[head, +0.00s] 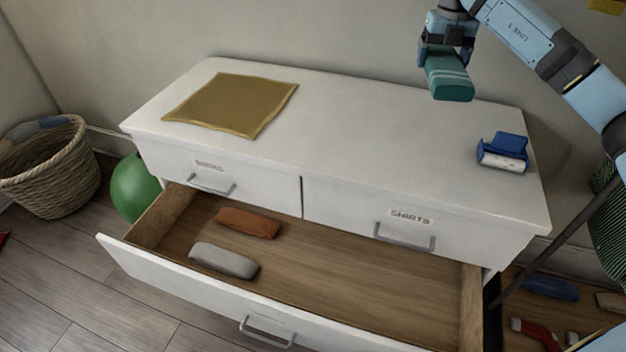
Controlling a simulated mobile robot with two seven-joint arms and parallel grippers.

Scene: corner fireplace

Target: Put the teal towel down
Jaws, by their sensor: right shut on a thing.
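The teal towel (449,84) is a folded bundle with pale stripes. My right gripper (446,58) is shut on it and holds it over the back right part of the white dresser top (340,128). The towel seems to be above the surface, though the exact gap is hard to judge. My left gripper is not in view.
A mustard cloth (232,103) lies flat on the dresser's left. A blue item with a white roll (504,152) sits at the right end. The open lower drawer (340,285) holds an orange bundle (247,222) and a grey one (224,261). A wicker basket (50,180) and green ball (134,188) stand left.

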